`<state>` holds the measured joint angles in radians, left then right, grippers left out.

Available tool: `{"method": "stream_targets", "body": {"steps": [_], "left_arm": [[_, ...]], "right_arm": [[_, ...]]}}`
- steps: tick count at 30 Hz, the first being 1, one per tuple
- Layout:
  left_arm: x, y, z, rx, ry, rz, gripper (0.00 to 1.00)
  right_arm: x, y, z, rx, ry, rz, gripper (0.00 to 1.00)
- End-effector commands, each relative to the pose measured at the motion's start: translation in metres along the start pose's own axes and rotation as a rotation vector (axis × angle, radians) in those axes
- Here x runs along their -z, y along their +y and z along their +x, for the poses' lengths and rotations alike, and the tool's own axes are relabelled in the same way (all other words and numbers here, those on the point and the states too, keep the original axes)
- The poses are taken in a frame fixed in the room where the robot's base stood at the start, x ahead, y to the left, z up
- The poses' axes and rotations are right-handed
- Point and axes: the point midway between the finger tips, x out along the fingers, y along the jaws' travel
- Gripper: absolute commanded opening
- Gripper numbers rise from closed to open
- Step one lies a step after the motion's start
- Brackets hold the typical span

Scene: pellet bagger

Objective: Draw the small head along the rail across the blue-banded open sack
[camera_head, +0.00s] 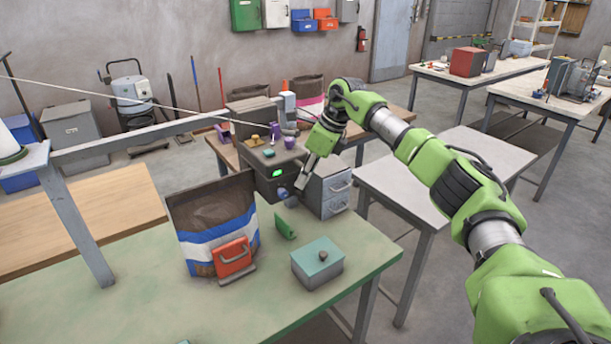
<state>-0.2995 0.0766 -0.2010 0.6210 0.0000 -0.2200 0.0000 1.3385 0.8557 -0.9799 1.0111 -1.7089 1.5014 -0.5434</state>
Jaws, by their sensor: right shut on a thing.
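The open brown sack (192,222) with white and blue bands stands upright on the green table, left of centre. A small red head-like block (232,256) with a grey handle stands against its lower front; I cannot tell whether they touch. A grey rail (135,137) runs above and behind the sack from the left post towards the dark machine. My right gripper (298,187) reaches down right of the sack, beside the grey drawer unit. It is shut on a small blue-grey piece (284,194), partly hidden by the fingers. My left gripper is out of view.
A teal-topped box (318,263) and a small green block (285,226) stand on the green table (130,310) right of the sack. The table's front left is clear.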

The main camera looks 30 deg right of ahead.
Motion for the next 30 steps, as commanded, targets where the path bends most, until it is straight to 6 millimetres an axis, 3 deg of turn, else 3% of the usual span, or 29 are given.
{"method": "stream_targets", "body": {"steps": [1, 12, 13, 15, 24, 30], "left_arm": [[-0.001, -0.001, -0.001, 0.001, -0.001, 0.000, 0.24], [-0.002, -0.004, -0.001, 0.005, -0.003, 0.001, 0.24], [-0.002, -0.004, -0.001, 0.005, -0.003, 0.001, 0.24], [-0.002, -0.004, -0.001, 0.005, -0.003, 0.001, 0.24], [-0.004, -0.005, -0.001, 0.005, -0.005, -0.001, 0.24], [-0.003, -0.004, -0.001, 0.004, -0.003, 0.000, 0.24]], "right_arm": [[0.001, -0.007, -0.005, 0.018, -0.003, 0.003, 0.00], [0.002, -0.009, -0.007, 0.023, -0.006, 0.008, 0.00], [0.002, -0.010, -0.008, 0.023, -0.006, 0.008, 0.16], [0.002, -0.009, -0.008, 0.022, -0.006, 0.008, 0.28], [0.002, -0.006, -0.006, 0.015, 0.000, 0.006, 0.28], [0.002, -0.007, -0.033, 0.016, -0.003, 0.006, 0.28]]}}
